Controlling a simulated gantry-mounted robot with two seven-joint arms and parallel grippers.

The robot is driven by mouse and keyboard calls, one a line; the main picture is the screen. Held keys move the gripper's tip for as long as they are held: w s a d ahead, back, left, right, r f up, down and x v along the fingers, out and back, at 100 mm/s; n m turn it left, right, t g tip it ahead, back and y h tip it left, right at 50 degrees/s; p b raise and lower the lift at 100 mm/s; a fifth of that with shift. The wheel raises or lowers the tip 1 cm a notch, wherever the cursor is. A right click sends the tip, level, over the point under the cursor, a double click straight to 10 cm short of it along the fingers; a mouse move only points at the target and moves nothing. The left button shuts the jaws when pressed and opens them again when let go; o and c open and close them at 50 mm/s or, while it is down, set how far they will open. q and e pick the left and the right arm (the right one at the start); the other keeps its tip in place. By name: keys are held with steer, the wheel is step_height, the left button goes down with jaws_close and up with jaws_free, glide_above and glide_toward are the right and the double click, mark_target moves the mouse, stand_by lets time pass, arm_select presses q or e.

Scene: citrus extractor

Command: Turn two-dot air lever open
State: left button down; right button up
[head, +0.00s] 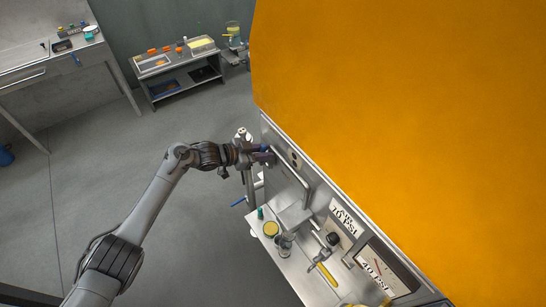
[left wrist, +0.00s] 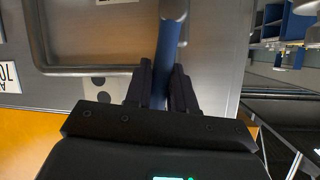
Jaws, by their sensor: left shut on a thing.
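The blue two-dot air lever (left wrist: 166,58) runs between the two fingers of my left gripper (left wrist: 161,90) in the left wrist view. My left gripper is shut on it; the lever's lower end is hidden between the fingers. Two dark dots (left wrist: 99,88) mark the metal panel beside it. In the head view my left gripper (head: 262,156) is at the upper left end of the machine's panel, and the dot mark (head: 294,160) is just right of it. A little blue of the lever shows at the fingers there. My right gripper is not in view.
A long metal handle (head: 290,174) runs along the panel close to the gripper.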

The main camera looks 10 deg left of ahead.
arm_select(q)
steer(key=shift+w+a+n+g+h+b, duration=0.3)
steer(key=shift+w+a+n+h+b, duration=0.25)
steer(key=shift+b, duration=0.35)
steer(key=shift+s+d, duration=0.1)
steer(key=c, duration=1)
jaws_free()
steer(key=shift+c, duration=0.2)
steer(key=shift+r, duration=0.1)
steer(key=shift+s+a+r, duration=0.1)
steer(key=shift+s+a, duration=0.05)
steer(key=shift+a, duration=0.2)
steer(key=v, duration=1)
steer(key=shift+p, duration=0.35)
